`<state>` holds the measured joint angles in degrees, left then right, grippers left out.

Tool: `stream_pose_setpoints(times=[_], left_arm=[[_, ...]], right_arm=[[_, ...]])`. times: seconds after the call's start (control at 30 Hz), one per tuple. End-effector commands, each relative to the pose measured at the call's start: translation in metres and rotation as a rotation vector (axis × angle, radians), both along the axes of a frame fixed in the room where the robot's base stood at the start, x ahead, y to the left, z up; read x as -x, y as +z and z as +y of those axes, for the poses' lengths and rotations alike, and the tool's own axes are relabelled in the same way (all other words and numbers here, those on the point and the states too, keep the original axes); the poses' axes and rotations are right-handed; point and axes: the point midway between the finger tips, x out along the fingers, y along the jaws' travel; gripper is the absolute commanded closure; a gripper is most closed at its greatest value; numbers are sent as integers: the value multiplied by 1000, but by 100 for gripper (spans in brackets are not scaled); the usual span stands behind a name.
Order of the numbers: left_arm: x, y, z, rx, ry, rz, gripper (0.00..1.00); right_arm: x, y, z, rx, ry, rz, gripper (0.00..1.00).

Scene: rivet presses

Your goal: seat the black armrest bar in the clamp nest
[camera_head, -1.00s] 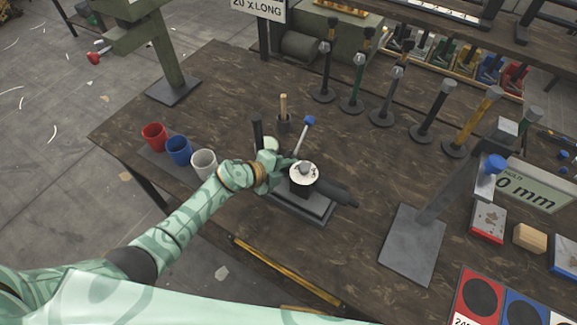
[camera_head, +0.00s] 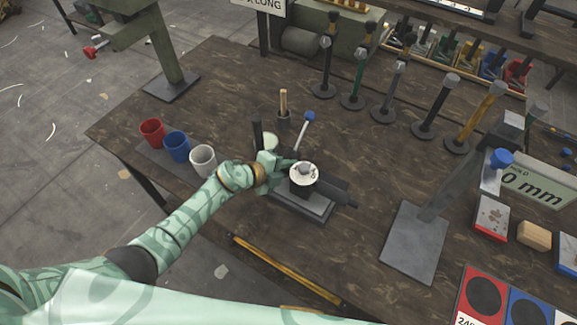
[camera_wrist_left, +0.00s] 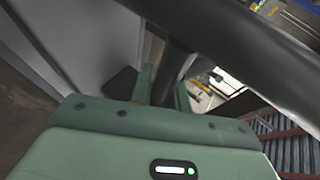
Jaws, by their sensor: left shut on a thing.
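The clamp fixture (camera_head: 304,208) stands mid-table on a grey base plate, with a round pale disc (camera_head: 304,174) on top and a blue-knobbed lever (camera_head: 309,117) behind. A dark bar-like part (camera_head: 334,190) lies at its right side. My left gripper (camera_head: 276,170) is at the fixture's left side, close to the disc. In the left wrist view, its fingers (camera_wrist_left: 163,88) are shut around a dark shaft; a thick black bar (camera_wrist_left: 240,50), apparently the armrest bar, crosses just beyond them. Whether it touches the nest is hidden. My right gripper is out of view.
Red, blue and white cups (camera_head: 177,147) stand left of the fixture. A short black post (camera_head: 257,131) and a wooden-handled tool (camera_head: 283,105) stand behind it. Several upright bars on round bases line the back. A grey stand (camera_head: 413,243) is at right; a yellow-black strip (camera_head: 285,268) lies in front.

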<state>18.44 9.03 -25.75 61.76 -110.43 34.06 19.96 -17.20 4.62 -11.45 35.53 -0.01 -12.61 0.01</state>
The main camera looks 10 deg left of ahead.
Motion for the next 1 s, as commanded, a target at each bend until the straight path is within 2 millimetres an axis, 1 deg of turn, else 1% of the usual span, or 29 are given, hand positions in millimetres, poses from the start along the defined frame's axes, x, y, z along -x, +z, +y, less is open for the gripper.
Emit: stream_pose_setpoints(times=[0.03, 0.07, 0.1, 0.13, 0.17, 0.43, 0.57, 0.67, 0.8, 1.0], left_arm=[[-1, -1, 0, 1, 0, -1, 100], [-1, -1, 0, 1, 0, -1, 80], [-1, 0, 0, 1, 0, -1, 69], [-1, 0, 0, 1, 0, -1, 61], [-1, 0, 0, 1, 0, -1, 57], [1, -1, 1, -1, 0, 1, 57], [7, 6, 8, -2, 0, 1, 57], [19, 18, 21, -3, 0, 0, 57], [42, 36, 47, -5, -1, -2, 57], [73, 58, 81, -3, 0, 0, 57]], right_arm=[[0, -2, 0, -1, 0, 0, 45], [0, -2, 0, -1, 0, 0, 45], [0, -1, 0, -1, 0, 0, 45], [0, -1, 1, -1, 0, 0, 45], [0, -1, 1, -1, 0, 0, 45], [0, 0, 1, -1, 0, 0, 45], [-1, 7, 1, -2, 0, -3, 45], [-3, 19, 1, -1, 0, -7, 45], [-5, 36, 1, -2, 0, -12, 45], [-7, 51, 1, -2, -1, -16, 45]])
